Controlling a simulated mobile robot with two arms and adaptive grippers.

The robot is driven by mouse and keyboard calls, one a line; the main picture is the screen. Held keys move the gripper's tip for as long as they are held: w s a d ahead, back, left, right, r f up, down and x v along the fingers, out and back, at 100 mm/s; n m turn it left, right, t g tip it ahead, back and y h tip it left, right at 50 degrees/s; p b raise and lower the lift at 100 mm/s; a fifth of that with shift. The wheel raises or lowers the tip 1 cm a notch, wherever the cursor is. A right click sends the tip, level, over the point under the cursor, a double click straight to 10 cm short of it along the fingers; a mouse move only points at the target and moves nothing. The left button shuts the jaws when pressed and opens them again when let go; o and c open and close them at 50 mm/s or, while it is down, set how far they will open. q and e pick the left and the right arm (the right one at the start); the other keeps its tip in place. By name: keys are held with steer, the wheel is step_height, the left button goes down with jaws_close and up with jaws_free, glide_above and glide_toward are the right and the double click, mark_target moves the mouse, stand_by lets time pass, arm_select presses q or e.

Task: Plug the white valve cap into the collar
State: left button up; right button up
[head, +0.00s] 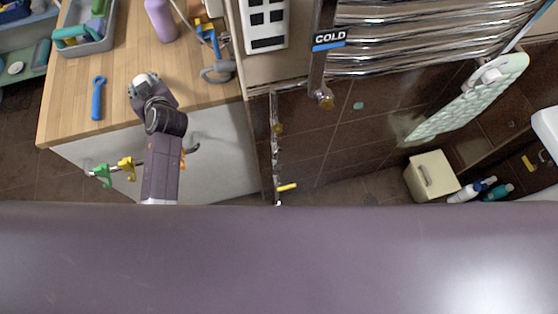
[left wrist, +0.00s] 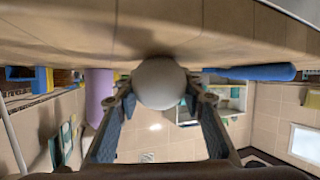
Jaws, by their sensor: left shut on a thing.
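The white valve cap (left wrist: 160,83) is a smooth, rounded white piece, seen between the two fingers of my left gripper (left wrist: 158,98) in the left wrist view. The fingers are shut on its sides. In the head view my left gripper (head: 144,84) is over the wooden counter, right of a blue tool, and the cap is too small to make out clearly there. A brass-coloured end (head: 327,101) shows on the chrome pipe below the COLD label; I cannot tell whether it is the collar. My right gripper is not in view.
The wooden counter (head: 122,70) holds a blue tool (head: 97,98), a purple bottle (head: 161,20) and a grey tray (head: 107,42). The chrome towel ladder (head: 420,42) is at the upper right.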

mark_target(140, 79)
arm_select(q)
step_height(140, 79, up, 2)
steer(key=shift+r+p, duration=0.1)
steer(key=shift+p, duration=0.65)
steer(key=shift+c, duration=0.2)
step_height(140, 79, up, 3)
steer(key=shift+f+p, duration=0.2)
steer(key=shift+p, duration=0.85)
steer(key=shift+r+p, duration=0.5)
steer(key=shift+r, duration=0.15)
steer(key=shift+f, duration=0.1)
